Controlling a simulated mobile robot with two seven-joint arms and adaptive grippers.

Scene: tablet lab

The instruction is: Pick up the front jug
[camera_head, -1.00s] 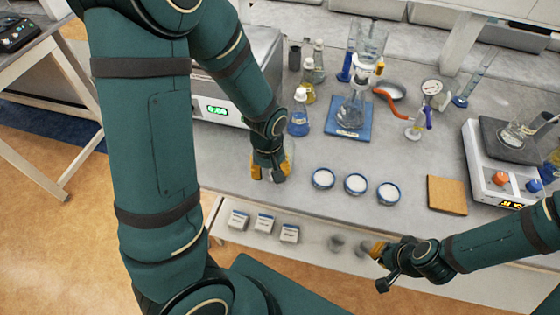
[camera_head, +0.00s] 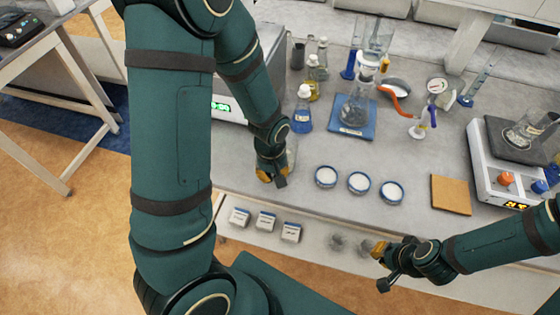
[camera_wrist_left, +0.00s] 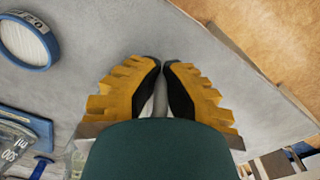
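The front jug (camera_head: 292,150) is clear glass and stands on the bench, mostly hidden behind my left gripper (camera_head: 271,177) in the head view. In the left wrist view the two yellow fingers (camera_wrist_left: 162,68) are drawn close together, with a narrow pale strip between their dark pads that looks like the jug's handle. A little clear glass shows beside the wrist; the rest of the jug is hidden. My right gripper (camera_head: 378,250) is in front of the bench, apart from the jug; its finger opening is unclear.
Several white dishes with blue rims (camera_head: 326,177) stand right of the left gripper. A blue bottle (camera_head: 302,115) and a flask on a blue plate (camera_head: 352,129) stand behind. Small boxes (camera_head: 265,220) sit on the lower shelf. A brown pad (camera_head: 451,194) lies at right.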

